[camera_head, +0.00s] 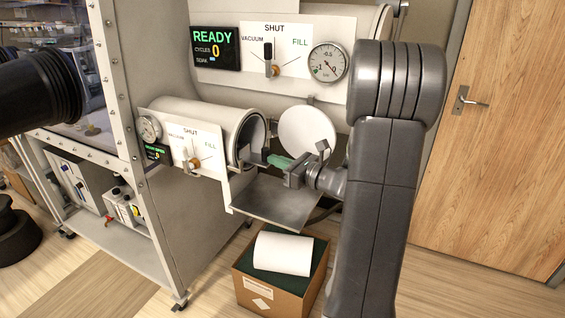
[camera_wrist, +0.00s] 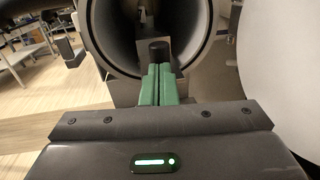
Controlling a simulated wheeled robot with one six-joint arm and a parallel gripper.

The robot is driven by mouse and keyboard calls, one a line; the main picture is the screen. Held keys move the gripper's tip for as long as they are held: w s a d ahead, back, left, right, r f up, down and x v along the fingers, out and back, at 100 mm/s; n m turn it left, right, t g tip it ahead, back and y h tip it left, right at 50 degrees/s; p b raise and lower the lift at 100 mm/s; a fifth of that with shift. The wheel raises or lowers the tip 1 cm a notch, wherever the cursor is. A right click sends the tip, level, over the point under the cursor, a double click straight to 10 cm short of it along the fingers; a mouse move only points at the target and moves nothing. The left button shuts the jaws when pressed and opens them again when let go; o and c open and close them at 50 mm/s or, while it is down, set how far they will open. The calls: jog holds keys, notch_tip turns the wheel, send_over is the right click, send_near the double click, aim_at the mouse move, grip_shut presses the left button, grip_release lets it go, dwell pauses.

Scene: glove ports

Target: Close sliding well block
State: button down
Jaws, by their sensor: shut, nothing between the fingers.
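My gripper (camera_head: 272,160) is at the mouth of the small round port (camera_head: 205,115), its green fingers together and empty. In the wrist view the gripper (camera_wrist: 158,72) points into the port's open tube (camera_wrist: 100,35). A dark upright knob (camera_wrist: 159,52) stands just beyond the fingertips, in line with them; whether they touch it I cannot tell. In the head view a small dark part (camera_head: 256,158) shows at the port mouth by the fingertips. I cannot tell for sure whether it is the sliding well block. The inside of the tube is mostly dark.
The port's round white door (camera_head: 308,133) stands open behind my gripper. A grey metal shelf (camera_head: 275,204) lies below the port mouth. A cardboard box (camera_head: 262,292) with a white roll (camera_head: 283,254) stands on the floor. A larger chamber with a gauge (camera_head: 328,62) is above.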

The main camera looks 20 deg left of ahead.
aim_at(265, 159)
jog(key=x, duration=0.4)
jog(key=s+x, duration=0.1)
jog(key=x, duration=0.2)
jog(key=shift+a+b, duration=0.25)
jog(key=shift+b, duration=0.1)
jog(key=shift+d, duration=0.15)
jog(key=shift+s+d, duration=0.1)
jog(key=shift+d, duration=0.25)
jog(key=b+v, duration=0.1)
jog(key=v, duration=1.2)
